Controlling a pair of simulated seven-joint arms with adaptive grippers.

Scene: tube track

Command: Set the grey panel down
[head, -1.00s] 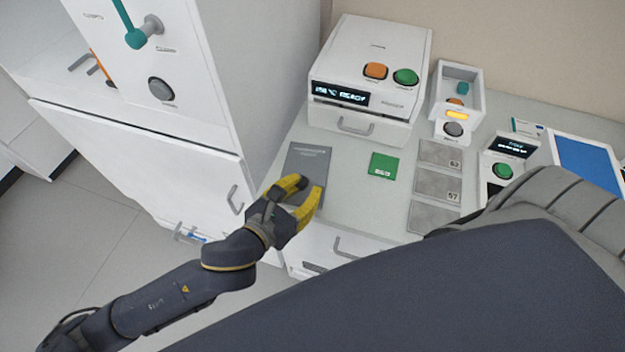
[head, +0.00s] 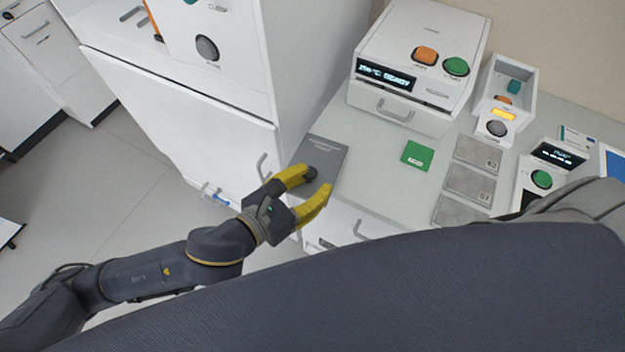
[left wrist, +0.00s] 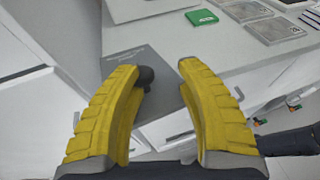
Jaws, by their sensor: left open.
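The grey panel (head: 328,153) is a dark flat plate with small lettering, lying at the left end of the light counter beside the tall white cabinet. My left gripper (head: 319,180) is open with yellow fingers at the panel's near part, partly covering it. In the left wrist view the panel (left wrist: 130,58) shows beyond and between the two spread fingers (left wrist: 165,80). A dark rounded piece is beside the left finger; I cannot tell if it is a fingertip or a knob. Contact between fingers and panel is unclear. My right gripper is not in view.
A green square (head: 417,155) lies right of the panel, then several grey numbered tiles (head: 468,182). A white device with orange and green buttons (head: 415,65) stands behind. The tall white cabinet (head: 210,110) borders the left. Bare counter (head: 375,160) lies between panel and green square.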

